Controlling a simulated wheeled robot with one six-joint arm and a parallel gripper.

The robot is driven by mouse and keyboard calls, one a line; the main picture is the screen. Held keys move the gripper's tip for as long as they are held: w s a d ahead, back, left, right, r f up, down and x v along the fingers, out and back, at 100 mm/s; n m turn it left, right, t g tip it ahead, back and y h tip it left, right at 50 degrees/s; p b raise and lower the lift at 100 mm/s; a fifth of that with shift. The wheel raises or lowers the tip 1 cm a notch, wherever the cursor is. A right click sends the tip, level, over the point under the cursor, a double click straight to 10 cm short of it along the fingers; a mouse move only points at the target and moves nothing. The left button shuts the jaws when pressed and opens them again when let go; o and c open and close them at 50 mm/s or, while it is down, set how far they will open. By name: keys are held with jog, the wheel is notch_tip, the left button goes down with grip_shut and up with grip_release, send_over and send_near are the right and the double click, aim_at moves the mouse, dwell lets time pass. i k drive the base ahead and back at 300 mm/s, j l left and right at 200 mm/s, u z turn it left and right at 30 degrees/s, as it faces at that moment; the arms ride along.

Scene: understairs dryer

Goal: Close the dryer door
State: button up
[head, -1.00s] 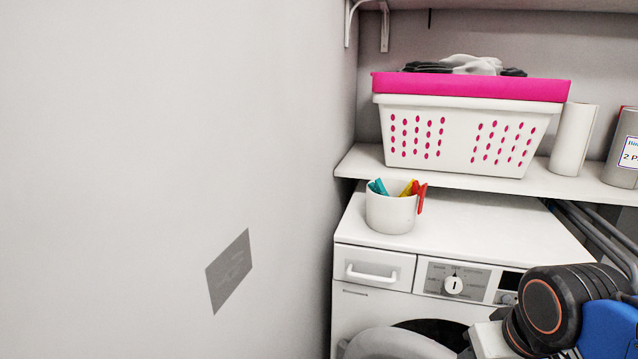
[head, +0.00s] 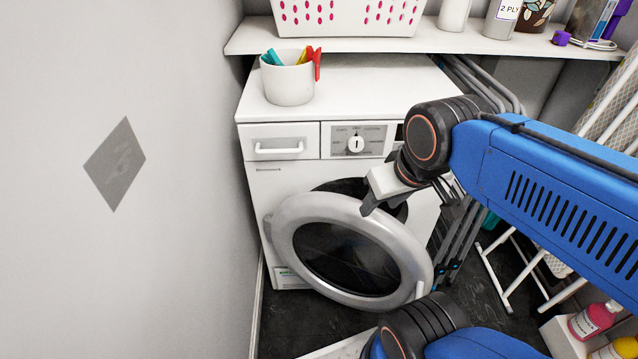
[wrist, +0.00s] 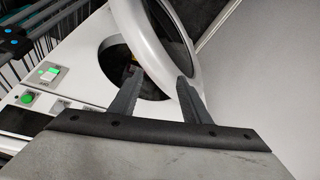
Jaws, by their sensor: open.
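The white dryer (head: 255,215) stands under a shelf against the left wall. Its round door (head: 345,258), a silver ring with dark glass, hangs open, swung out from the dark drum opening. My gripper (head: 372,205) is at the door's upper edge, partly hidden by my arm. In the wrist view my gripper (wrist: 160,78) is open, one finger over the drum opening and the other overlapping the door rim (wrist: 148,35). The rim passes between the fingers in the picture; I cannot tell whether they touch it. Nothing is held.
A white cup (head: 288,82) of coloured pegs stands on the dryer top. A laundry basket (head: 350,18) sits on the shelf above. Folded grey racks (head: 462,235) and bottles (head: 592,320) are at the right. The left wall is close; dark floor shows below the door.

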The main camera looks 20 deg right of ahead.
aim_at(375, 263)
jog(key=k+l, duration=0.3)
jog(key=k, duration=0.25)
jog(key=k+l, duration=0.35)
jog(key=k, duration=0.15)
